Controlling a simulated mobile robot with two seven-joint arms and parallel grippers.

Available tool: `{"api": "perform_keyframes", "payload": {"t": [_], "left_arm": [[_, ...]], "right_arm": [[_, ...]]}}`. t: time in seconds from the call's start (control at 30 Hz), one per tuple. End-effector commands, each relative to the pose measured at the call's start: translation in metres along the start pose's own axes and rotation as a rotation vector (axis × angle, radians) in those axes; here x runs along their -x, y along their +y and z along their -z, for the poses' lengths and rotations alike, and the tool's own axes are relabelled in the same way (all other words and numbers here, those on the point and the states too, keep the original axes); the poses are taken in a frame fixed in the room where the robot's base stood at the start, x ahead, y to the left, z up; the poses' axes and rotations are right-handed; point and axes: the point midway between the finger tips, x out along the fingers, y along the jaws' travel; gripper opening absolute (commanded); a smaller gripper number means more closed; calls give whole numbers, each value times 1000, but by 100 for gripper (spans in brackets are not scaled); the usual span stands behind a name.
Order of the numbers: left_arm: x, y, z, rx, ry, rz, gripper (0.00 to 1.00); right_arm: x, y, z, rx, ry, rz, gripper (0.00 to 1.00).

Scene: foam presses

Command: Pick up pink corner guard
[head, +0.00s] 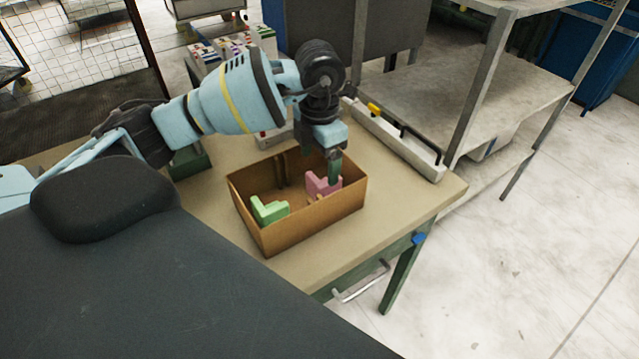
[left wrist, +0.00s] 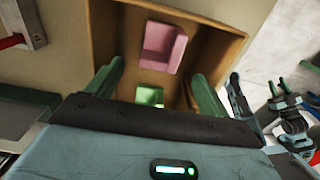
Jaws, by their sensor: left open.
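The pink corner guard (head: 318,187) lies in an open cardboard box (head: 318,214) on the table, towards the box's right side. In the left wrist view the pink corner guard (left wrist: 162,47) shows ahead, beyond the fingertips. My left gripper (head: 332,172) is open over the box and points down at the guard. In the left wrist view its two green fingers (left wrist: 155,80) are spread apart with nothing held between them. Whether a finger touches the guard is unclear. What looks like my right gripper (left wrist: 280,88) shows small at the right of the left wrist view.
A green corner guard (head: 268,211) lies in the same box, to the left of the pink one. The box walls stand around both. A long pale rail-like fixture (head: 395,140) lies behind the box. The table (head: 405,205) is clear to the box's right.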

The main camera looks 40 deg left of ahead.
Motion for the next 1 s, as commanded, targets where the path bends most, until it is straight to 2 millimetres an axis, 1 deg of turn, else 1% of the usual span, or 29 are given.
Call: {"api": "perform_keyframes", "payload": {"t": [0.13,0.33,0.47,0.57,0.73,0.8,0.9,1.0], "left_arm": [[-7,0,0,1,2,3,80],[-26,0,1,1,1,4,80],[-28,0,0,0,0,4,80],[-33,0,2,0,1,3,80],[-56,2,5,2,1,4,80],[-66,2,4,1,-1,4,80],[-76,2,4,0,1,4,80],[-79,2,4,0,-1,4,80]], "right_arm": [[0,0,-1,2,-1,0,36],[0,0,0,3,-1,0,36],[0,0,0,4,-1,0,36],[0,0,2,4,3,-1,36],[2,1,8,6,15,-2,36],[1,1,8,6,13,-2,36],[1,1,7,6,13,-2,36],[1,1,7,6,13,-2,36]]}}
